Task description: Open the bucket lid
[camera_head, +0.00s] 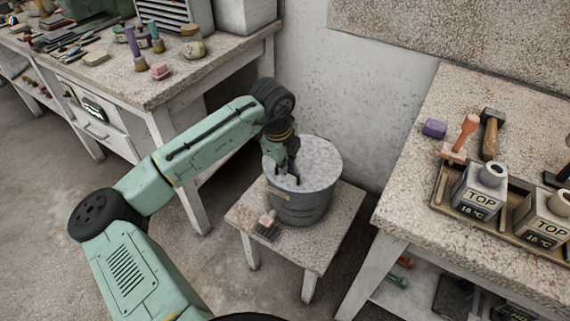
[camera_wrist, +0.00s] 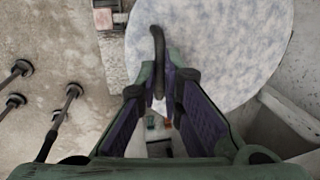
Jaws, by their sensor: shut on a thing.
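The grey metal bucket (camera_head: 302,208) stands upright on a small stool. Its round pale lid (camera_head: 318,158) lies on top and appears to cover the whole mouth; the lid fills the upper right of the wrist view (camera_wrist: 225,50). A dark curved handle (camera_wrist: 158,50) stands on the lid. My gripper (camera_head: 287,178) reaches down over the left side of the lid. In the wrist view, its fingers (camera_wrist: 170,85) are shut on the near end of the handle. The fingers hide that end of the handle.
The stool (camera_head: 335,235) also bears a small brush (camera_head: 267,226) in front of the bucket. A workbench with tools (camera_head: 205,75) stands at the left. The wall is close behind the bucket.

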